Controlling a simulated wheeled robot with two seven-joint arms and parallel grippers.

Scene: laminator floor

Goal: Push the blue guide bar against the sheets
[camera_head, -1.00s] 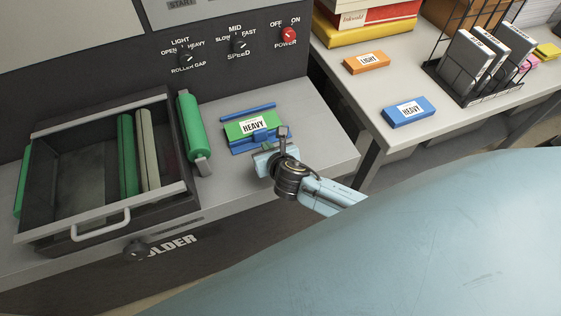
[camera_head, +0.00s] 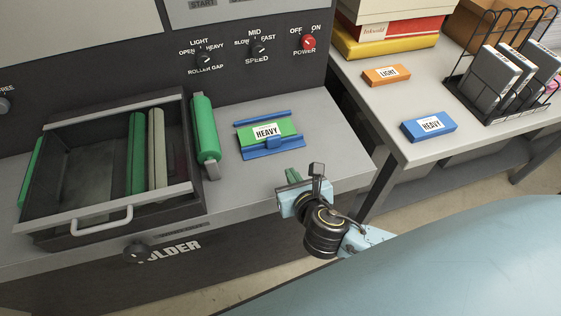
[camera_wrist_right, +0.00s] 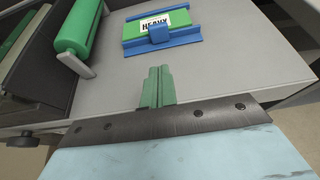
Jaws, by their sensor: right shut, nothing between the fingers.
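The blue guide bar (camera_head: 273,147) with a raised tab lies along the near side of the green sheets (camera_head: 288,126), which carry a white HEAVY label. A second blue bar (camera_head: 262,117) runs along their far side. In the right wrist view the guide bar (camera_wrist_right: 162,41) looks close against the near edge of the sheets (camera_wrist_right: 143,31); whether it touches all along cannot be told. My right gripper (camera_head: 293,176) is shut and empty, short of the guide bar on the near side. Its green fingers (camera_wrist_right: 157,84) point toward the tab in the wrist view. My left gripper is not in view.
A green roller (camera_head: 205,130) stands left of the sheets, beside an open drawer (camera_head: 110,206) holding more rollers. The grey machine top (camera_head: 235,180) is bare around the guide. A side table at right holds orange LIGHT (camera_head: 386,75) and blue HEAVY (camera_head: 429,126) boxes.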

